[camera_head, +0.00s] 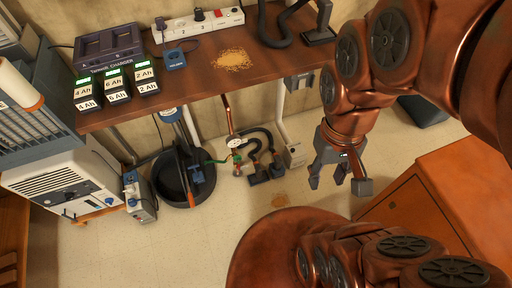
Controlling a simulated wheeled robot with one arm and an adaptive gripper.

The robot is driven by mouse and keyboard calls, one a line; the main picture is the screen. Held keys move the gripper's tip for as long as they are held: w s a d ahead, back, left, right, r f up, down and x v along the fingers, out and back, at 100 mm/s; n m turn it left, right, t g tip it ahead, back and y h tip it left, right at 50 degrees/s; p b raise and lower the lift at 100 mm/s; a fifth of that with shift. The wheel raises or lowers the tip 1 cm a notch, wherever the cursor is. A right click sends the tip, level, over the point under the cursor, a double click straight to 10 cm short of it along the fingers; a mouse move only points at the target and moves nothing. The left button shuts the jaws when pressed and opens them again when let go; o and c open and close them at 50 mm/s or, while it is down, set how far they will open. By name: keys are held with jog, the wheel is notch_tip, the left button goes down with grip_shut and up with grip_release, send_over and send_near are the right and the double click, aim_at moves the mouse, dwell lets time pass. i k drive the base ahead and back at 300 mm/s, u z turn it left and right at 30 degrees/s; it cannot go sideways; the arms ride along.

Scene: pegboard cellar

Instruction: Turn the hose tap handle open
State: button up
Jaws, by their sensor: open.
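Below the bench, a copper pipe (228,112) runs down the wall to a small tap assembly. It carries a white round part (236,143), perhaps a gauge. Beside it is a small green piece (237,157) that looks like the tap's handle; a thin green line reaches left from it. Its exact shape and angle are too small to tell. Dark curved hoses (262,135) lie right of it. My gripper (338,184) hangs fingers down to the right of the tap, well apart from it. Its fingers are spread and empty.
A wooden bench (205,82) overhangs the tap, bearing chargers and a power strip. A black tub (172,180) stands left of the tap. An orange cabinet (465,185) is at right.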

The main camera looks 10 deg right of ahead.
aim_at(238, 158)
jog(key=z, duration=1.4)
jog(key=k, duration=1.05)
jog(key=u, duration=1.95)
jog(key=i, duration=0.5)
jog(key=z, duration=0.05)
